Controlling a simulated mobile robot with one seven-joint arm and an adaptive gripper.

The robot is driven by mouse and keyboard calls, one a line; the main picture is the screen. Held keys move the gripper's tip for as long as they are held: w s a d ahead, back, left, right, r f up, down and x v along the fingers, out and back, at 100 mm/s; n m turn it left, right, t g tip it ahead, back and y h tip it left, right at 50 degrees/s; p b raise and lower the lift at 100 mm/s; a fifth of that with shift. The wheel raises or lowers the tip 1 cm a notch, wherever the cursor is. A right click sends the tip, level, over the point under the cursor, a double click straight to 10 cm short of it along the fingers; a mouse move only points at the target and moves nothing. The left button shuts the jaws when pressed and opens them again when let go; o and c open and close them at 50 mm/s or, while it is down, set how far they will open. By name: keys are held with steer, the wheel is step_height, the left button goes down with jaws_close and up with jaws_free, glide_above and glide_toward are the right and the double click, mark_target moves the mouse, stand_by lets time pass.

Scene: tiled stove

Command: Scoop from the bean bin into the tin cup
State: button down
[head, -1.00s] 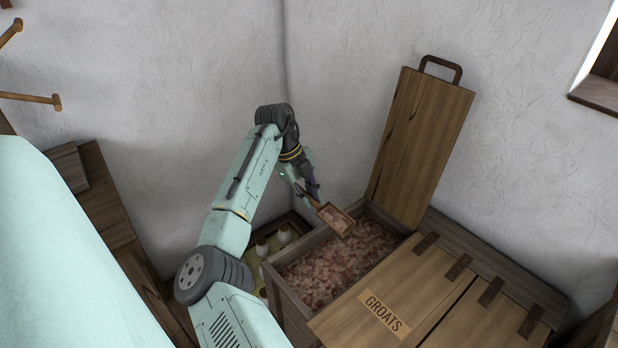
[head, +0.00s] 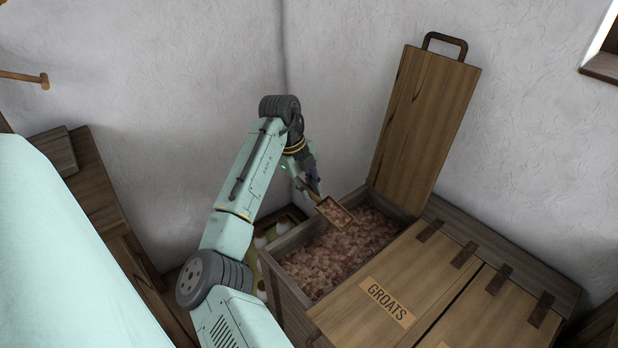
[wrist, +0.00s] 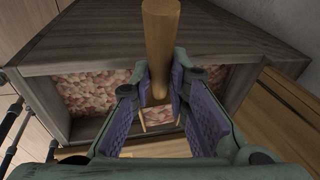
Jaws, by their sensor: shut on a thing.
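My gripper (head: 309,188) is shut on the wooden handle of a scoop (head: 335,214). In the wrist view the round handle (wrist: 161,35) runs between the purple finger pads of my gripper (wrist: 164,85). The scoop's pan holds reddish-brown beans and hangs over the far left part of the open bean bin (head: 282,292). The beans (head: 345,252) lie below the bin's rim, and also show in the wrist view (wrist: 95,92). I cannot make out the tin cup in either view.
The bin's lid (head: 425,125) stands open, upright near the wall. A closed lid labelled GROATS (head: 387,300) is beside it on the right. Several pale rounded things, partly hidden behind my arm, sit left of the bin (head: 262,241). White walls meet behind.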

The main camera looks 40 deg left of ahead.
steer(key=shift+d+r+y+b, duration=0.25)
steer(key=shift+r+y+b, duration=0.35)
steer(key=shift+b, duration=0.2)
steer(key=shift+d+r+y+b, duration=0.25)
steer(key=shift+r+y+b, duration=0.3)
steer(key=shift+b, duration=0.25)
steer(key=d+r+y+b, duration=0.1)
steer(key=b, duration=0.1)
steer(key=shift+r+y+b, duration=0.1)
steer(key=shift+y+b, duration=0.25)
steer(key=d+r+y+b, duration=0.1)
steer(key=b, duration=0.1)
steer(key=d+y+b, duration=0.1)
steer(key=b, duration=0.1)
steer(key=shift+r+m+y+b, duration=0.3)
steer(key=shift+r+b, duration=0.05)
steer(key=d+r+y+b, duration=0.2)
steer(key=d+r+y, duration=0.1)
steer(key=d+y, duration=0.4)
steer(key=shift+s+d+m+t, duration=0.15)
steer(key=shift+d+m+t, duration=0.25)
steer(key=shift+r, duration=0.15)
